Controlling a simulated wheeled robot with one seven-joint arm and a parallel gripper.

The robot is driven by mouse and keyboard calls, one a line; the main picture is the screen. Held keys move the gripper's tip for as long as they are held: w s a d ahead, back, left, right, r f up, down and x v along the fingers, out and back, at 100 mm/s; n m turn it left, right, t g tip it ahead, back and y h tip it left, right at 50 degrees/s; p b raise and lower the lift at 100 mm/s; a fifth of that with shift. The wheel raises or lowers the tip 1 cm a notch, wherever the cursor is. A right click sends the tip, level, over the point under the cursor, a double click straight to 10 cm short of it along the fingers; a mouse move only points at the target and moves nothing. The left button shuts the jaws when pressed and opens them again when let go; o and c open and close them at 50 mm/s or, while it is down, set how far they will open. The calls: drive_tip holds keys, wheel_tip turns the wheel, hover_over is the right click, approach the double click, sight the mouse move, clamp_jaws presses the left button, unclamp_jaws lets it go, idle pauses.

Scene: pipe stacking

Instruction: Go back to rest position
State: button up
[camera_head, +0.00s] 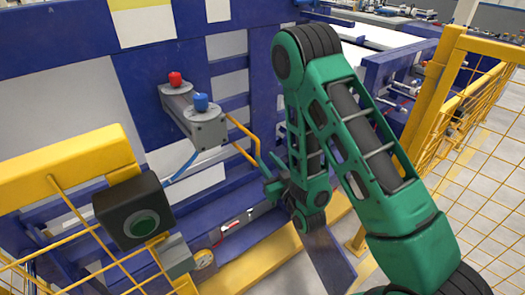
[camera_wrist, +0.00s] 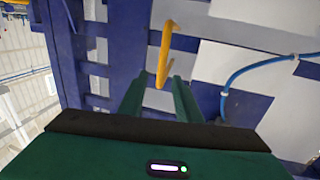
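My gripper (camera_head: 264,170) is in front of the blue machine, at the end of my green arm, just below the lower end of a bent yellow pipe (camera_head: 243,132). In the wrist view my gripper's two green fingers (camera_wrist: 159,95) stand apart. The yellow pipe (camera_wrist: 165,48) hangs down with its lower tip showing between them. I cannot tell whether the fingers touch it; they are not closed on it. A thin blue pipe (camera_head: 182,168) is to the left, and it also shows at the right of the wrist view (camera_wrist: 248,66).
A grey block (camera_head: 196,121) with a red knob (camera_head: 175,79) and a blue knob (camera_head: 201,102) juts from the machine. A black box with a green button (camera_head: 146,223) and a yellow fence (camera_head: 70,170) are at left. Another yellow fence (camera_head: 440,90) stands at right.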

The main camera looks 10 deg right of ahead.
drive_tip(key=w+d+r+m+g+h, duration=0.1)
drive_tip(key=d+g+h, duration=0.1)
drive_tip(key=d, duration=0.3)
drive_tip(key=w+d+r+g+h, duration=0.2)
drive_tip(key=d, duration=0.4)
drive_tip(key=s+d+r+m+g+h, duration=0.3)
drive_tip(key=s+d+g, duration=0.2)
drive_tip(key=s+d, duration=0.55)
drive_tip(key=s+d+r+m+g, duration=0.2)
drive_tip(key=s+r, duration=0.1)
drive_tip(key=s, duration=0.6)
drive_tip(key=s+d+r+m+g+y, duration=0.1)
drive_tip(key=s+d+r+g, duration=0.1)
drive_tip(key=s, duration=0.8)
drive_tip(key=s+d+r+m+g+y, duration=0.1)
drive_tip(key=s+r+g, duration=0.3)
drive_tip(key=s, duration=0.6)
drive_tip(key=shift+d+m, duration=0.65)
drive_tip(key=shift+m, duration=0.15)
